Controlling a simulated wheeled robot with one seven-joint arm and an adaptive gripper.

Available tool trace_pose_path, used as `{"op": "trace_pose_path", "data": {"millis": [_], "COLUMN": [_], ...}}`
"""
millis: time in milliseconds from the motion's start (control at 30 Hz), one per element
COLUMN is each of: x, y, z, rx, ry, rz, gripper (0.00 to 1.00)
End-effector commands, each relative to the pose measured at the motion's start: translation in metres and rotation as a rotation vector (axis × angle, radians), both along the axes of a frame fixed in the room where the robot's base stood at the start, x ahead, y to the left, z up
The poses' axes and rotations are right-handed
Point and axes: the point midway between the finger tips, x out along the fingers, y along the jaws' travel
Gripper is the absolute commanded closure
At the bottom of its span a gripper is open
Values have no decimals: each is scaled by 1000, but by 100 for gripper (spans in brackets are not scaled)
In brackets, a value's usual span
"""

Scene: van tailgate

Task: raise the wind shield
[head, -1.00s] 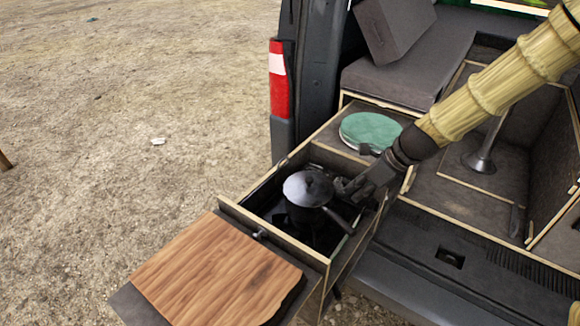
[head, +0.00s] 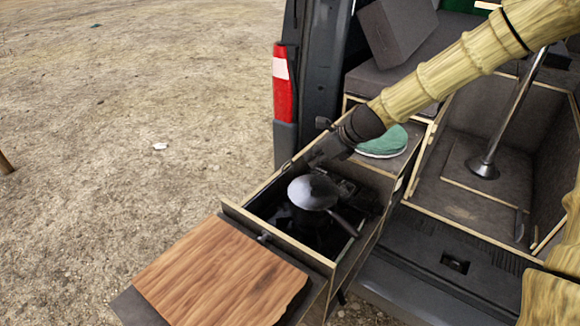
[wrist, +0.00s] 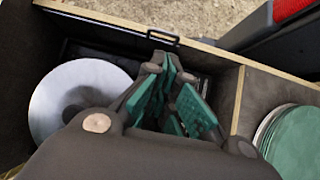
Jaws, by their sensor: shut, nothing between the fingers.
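A dark flat strip (wrist: 90,50) lies along the inside of the drawer's wooden wall in the wrist view. It looks like the wind shield, lying low, though I cannot be sure. A thin black loop (wrist: 163,37) stands at the wall's edge just beyond my fingertips. My gripper (wrist: 170,68) is shut and empty, with green finger pads, over the drawer near that wall. Whether my fingertips touch anything cannot be told.
The drawer (head: 240,218) extends from the van, with a wooden board (head: 215,272) at its outer end. A green round item (head: 383,143) sits in the compartment beside the stove area. The van's rear pillar and tail light (head: 284,85) rise close behind. Open ground lies left.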

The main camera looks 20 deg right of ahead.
Motion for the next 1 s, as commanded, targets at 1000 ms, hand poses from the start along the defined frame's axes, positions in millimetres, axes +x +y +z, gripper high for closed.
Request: {"op": "trace_pose_path", "data": {"millis": [1000], "x": [43], "y": [36], "z": [-66], "rx": [0], "ry": [2], "rz": [1], "gripper": [100]}}
